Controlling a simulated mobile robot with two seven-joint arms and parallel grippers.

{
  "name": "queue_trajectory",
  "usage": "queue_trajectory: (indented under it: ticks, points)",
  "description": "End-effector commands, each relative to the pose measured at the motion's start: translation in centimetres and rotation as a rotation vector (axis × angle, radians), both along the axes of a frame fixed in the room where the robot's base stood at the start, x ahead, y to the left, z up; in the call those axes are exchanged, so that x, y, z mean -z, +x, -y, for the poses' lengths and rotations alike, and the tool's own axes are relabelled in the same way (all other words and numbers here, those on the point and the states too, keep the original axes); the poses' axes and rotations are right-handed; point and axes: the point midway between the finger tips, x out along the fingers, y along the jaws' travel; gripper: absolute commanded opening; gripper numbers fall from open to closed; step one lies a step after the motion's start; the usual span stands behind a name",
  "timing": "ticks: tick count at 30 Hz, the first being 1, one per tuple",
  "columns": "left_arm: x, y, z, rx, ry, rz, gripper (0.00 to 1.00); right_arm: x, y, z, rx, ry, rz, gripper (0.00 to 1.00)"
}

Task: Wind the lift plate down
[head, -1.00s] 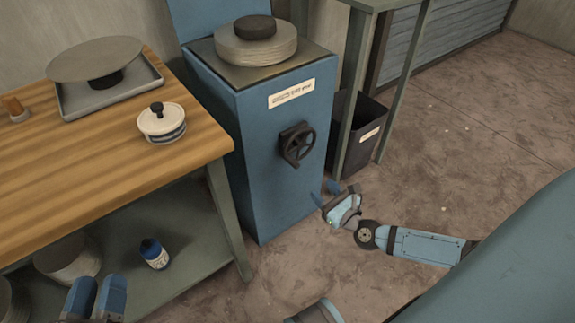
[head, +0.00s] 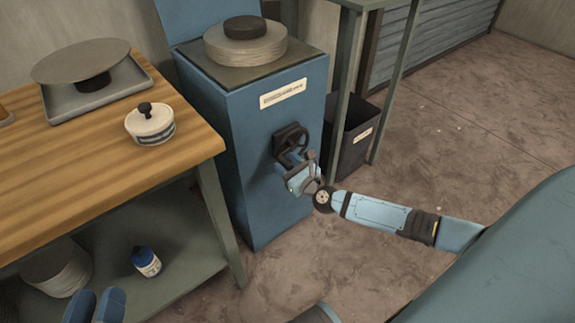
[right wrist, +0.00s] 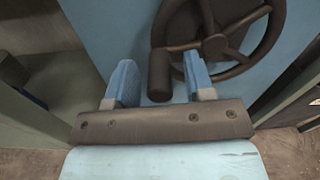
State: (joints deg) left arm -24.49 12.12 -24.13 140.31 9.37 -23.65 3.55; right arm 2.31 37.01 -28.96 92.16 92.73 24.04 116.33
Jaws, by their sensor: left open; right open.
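The blue cabinet (head: 262,180) carries a dark lift plate (head: 262,74) at its top, with a stack of pale discs (head: 245,50) and a black disc (head: 245,27) on it. A black handwheel (head: 290,138) is on the cabinet's front and is partly hidden by my right gripper (head: 285,170). In the right wrist view, the right gripper (right wrist: 160,82) is open, and the wheel's crank handle (right wrist: 160,76) shows between its fingers; contact cannot be told. My left gripper (head: 95,305) is open and empty at the bottom left, partly cut off.
A wooden table (head: 60,165) stands to the left, with a lidded jar (head: 150,124) and a round plate on a tray (head: 95,98). A blue bottle (head: 146,262) is on its lower shelf. A dark bin (head: 352,145) and a table leg (head: 396,85) stand right of the cabinet.

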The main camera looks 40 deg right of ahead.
Motion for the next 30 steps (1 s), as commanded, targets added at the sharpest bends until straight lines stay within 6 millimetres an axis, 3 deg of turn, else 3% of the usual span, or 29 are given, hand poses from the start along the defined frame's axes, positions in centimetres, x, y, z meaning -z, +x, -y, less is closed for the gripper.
queue_trajectory:
  ticks: [4,9,11,20,30]
  points:
    - [0.0,0.0,0.0,0.0,0.0,0.001,0.43,0.0,0.0,0.0,0.0,0.0,0.0,0.48]
    - [-0.1,0.0,0.0,-0.001,-0.001,0.003,0.43,0.0,0.0,0.0,0.0,0.0,0.0,0.09]
    - [-0.1,0.0,0.0,0.0,-0.001,0.003,0.43,0.0,0.0,0.0,0.0,0.0,0.0,0.0]
    - [-0.1,0.0,-0.1,0.0,0.001,0.004,0.43,0.2,-0.1,0.0,0.0,-0.029,0.002,0.0]
    - [-0.3,0.0,-0.1,-0.001,-0.002,0.01,0.43,1.5,-0.1,0.3,0.001,-0.234,0.015,0.0]
